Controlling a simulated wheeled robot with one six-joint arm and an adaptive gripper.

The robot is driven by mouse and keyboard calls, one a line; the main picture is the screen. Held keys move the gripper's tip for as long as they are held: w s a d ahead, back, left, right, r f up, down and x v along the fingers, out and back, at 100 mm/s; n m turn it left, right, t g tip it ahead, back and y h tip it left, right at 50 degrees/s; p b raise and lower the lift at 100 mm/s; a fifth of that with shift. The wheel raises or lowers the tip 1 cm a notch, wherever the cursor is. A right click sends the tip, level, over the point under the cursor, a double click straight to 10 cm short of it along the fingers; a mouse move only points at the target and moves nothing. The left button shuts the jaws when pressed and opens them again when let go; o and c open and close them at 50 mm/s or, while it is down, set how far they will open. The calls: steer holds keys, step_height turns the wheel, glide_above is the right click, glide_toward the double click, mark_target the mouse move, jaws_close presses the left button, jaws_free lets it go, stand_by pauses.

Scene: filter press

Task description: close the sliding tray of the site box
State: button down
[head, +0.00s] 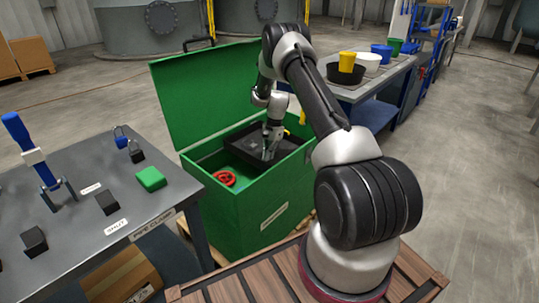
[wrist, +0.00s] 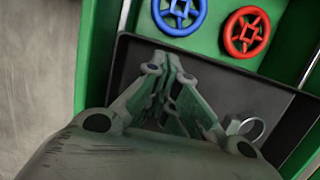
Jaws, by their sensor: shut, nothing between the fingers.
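The green site box (head: 238,207) stands with its lid (head: 205,85) raised. Its black sliding tray (head: 288,147) sits inside at the right part of the opening, and the left part is uncovered. In the wrist view the tray (wrist: 225,92) lies below my gripper, with a metal ring-shaped item (wrist: 244,128) in it. My gripper (head: 268,155) is shut and empty, pointing down at the tray. In the wrist view its fingertips (wrist: 165,70) are near the tray's edge wall; I cannot tell whether they touch it.
A red handwheel (head: 224,177) lies in the uncovered part of the box; a blue handwheel (wrist: 180,13) shows beside it in the wrist view. A grey table (head: 75,235) with padlocks and blocks stands at left. A bench with coloured tubs (head: 347,62) stands behind at right.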

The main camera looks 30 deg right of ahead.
steer(key=s+a, duration=0.3)
steer(key=a, duration=0.7)
steer(key=s+a, duration=0.4)
steer(key=a, duration=0.6)
steer(key=shift+s+a, duration=0.2)
steer(key=shift+a, duration=0.1)
